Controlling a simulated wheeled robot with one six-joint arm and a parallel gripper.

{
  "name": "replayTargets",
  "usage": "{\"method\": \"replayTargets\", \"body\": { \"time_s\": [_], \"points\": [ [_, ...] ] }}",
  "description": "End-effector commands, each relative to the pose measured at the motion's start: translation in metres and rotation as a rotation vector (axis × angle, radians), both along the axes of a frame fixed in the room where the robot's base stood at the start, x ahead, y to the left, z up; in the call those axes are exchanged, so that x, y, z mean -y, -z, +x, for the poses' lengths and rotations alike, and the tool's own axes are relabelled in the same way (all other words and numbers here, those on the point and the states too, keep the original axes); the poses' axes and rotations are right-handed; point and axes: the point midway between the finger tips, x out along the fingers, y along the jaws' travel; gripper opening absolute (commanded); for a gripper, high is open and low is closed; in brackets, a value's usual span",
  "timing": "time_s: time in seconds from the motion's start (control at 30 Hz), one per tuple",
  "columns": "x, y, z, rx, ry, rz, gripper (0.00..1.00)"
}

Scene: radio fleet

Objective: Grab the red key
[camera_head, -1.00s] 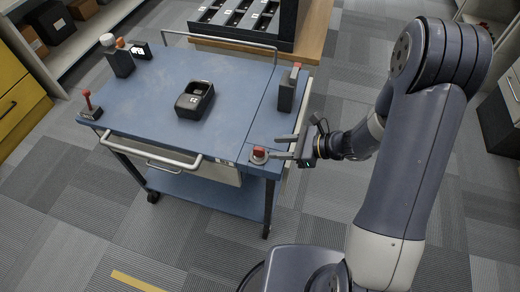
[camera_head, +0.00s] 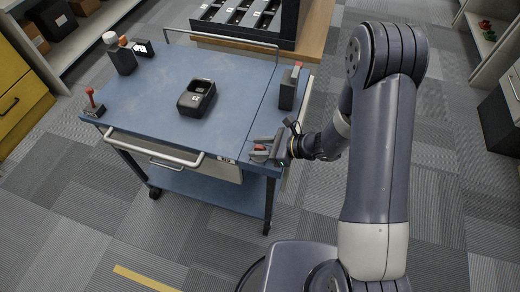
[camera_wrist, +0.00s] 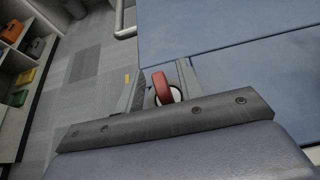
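The red key (camera_head: 259,148) sits at the front right corner of the blue cart (camera_head: 160,85). In the wrist view the red key (camera_wrist: 162,87) stands up on a round pale base, between the two fingers. My gripper (camera_head: 264,149) is at that corner with its fingers on either side of the key. The gripper (camera_wrist: 160,82) looks open in the wrist view, with small gaps between the key and both fingers. The key's lower part is partly hidden by the gripper body.
A dark radio with a red top (camera_head: 291,86) stands at the cart's right edge. A black charger (camera_head: 196,98) is mid-cart. A red-knobbed lever (camera_head: 92,104) is at the left corner, and a grey-capped radio (camera_head: 121,58) is behind it. A rail (camera_head: 222,36) runs along the back.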

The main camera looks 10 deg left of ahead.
Motion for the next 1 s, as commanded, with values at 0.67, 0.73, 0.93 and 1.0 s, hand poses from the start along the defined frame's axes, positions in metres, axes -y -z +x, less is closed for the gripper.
{"method": "replayTargets", "body": {
  "time_s": [0.67, 0.73, 0.93, 1.0],
  "points": [
    [0.000, 0.000, 0.000, 0.000, -0.001, 0.000, 0.00],
    [0.000, 0.000, 0.000, 0.000, -0.001, 0.000, 0.00],
    [0.000, -0.005, 0.000, 0.001, -0.002, 0.000, 0.00],
    [0.000, -0.010, 0.000, 0.001, -0.002, 0.001, 0.00]
  ]
}}
